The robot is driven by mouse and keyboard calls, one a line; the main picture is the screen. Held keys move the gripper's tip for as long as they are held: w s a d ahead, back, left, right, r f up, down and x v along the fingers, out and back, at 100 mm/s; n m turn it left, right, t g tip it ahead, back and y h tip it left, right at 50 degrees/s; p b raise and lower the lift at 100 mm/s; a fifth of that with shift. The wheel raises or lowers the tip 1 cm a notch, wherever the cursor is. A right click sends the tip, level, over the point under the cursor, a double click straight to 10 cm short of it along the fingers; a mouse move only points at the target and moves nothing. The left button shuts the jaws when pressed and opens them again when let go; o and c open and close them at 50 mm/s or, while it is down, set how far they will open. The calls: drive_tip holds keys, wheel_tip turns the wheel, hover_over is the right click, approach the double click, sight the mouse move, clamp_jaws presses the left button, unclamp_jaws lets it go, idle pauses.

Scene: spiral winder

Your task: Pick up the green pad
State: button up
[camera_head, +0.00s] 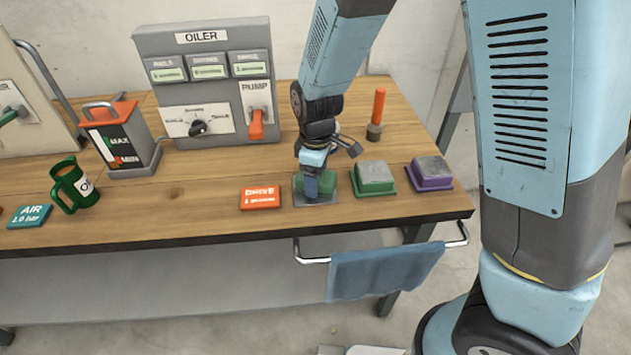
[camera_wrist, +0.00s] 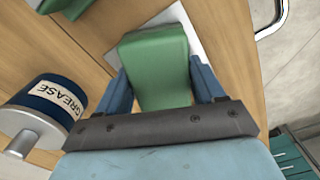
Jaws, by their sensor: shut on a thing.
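A green pad (camera_wrist: 155,65) shows between my two blue fingers in the wrist view. In the head view this pad (camera_head: 328,184) is partly hidden behind my gripper (camera_head: 313,187), at the front of the wooden bench. My gripper (camera_wrist: 158,92) is shut on the pad. A light grey plate (camera_wrist: 187,22) shows beneath it, also visible in the head view (camera_head: 301,203). I cannot tell whether the pad touches the plate. A second, grey-topped green pad (camera_head: 374,178) stands just to the right, apart from my gripper.
A purple pad (camera_head: 429,173) stands farther right. An orange DRIVE card (camera_head: 260,197) lies left of the plate. The oiler box (camera_head: 206,85) and an orange-handled tool (camera_head: 377,112) stand behind. A grease can (camera_wrist: 45,108) is at left in the wrist view. A towel (camera_head: 385,271) hangs in front.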

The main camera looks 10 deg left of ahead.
drive_tip(key=shift+c, duration=0.6)
drive_tip(key=shift+r, duration=0.45)
wheel_tip(320, 180, up, 3)
drive_tip(key=shift+f, duration=0.2)
drive_tip(key=s+d+r, duration=0.7)
drive_tip(key=s+r, duration=0.2)
drive_tip(key=s, duration=0.3)
drive_tip(key=shift+d+r, duration=0.15)
drive_tip(key=shift+r, duration=0.1)
